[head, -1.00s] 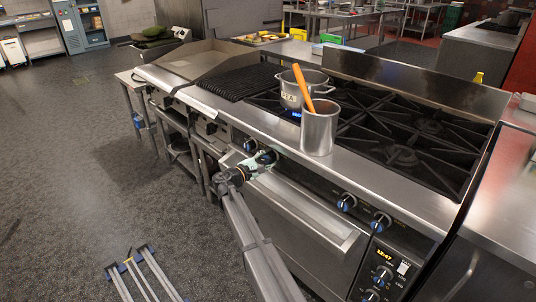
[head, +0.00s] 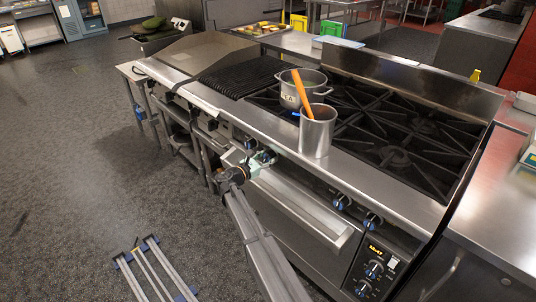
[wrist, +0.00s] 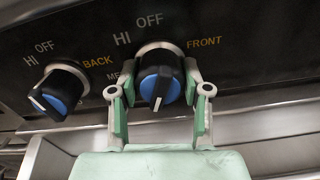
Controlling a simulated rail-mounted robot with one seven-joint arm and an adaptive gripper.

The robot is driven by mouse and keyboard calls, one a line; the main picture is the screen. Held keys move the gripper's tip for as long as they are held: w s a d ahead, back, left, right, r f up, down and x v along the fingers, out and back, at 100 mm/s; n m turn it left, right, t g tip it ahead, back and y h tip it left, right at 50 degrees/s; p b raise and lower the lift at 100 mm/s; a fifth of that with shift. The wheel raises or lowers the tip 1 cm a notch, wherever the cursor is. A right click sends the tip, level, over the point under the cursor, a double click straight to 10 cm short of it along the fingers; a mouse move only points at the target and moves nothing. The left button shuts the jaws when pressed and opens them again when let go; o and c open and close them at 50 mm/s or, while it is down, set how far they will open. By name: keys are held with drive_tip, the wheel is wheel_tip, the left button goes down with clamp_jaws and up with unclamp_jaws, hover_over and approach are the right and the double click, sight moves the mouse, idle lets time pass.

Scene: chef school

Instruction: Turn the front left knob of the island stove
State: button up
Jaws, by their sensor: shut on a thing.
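The island stove (head: 330,170) has a dark control panel along its front. In the wrist view, a black knob with a blue face (wrist: 160,82) sits beside the word FRONT, with OFF and HI above and left of it. Its white pointer line points down, slightly left. My gripper (wrist: 161,92) has one finger on each side of this knob and is shut on it. In the head view, my gripper (head: 262,160) is at the panel, above the left end of the oven handle, and largely hides the knob.
The oven handle (head: 295,208) runs just below. A metal container with an orange utensil (head: 316,133) and a pot (head: 302,88) stand above. Open floor (head: 80,170) lies left.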

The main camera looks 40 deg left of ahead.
drive_tip(key=shift+n, duration=0.4)
drive_tip(key=o, duration=1.2)
drive_tip(key=shift+w, duration=0.1)
drive_tip(key=shift+c, duration=0.2)
drive_tip(key=s+a, duration=0.1)
drive_tip(key=s, duration=1.1)
drive_tip(key=shift+a, duration=0.15)
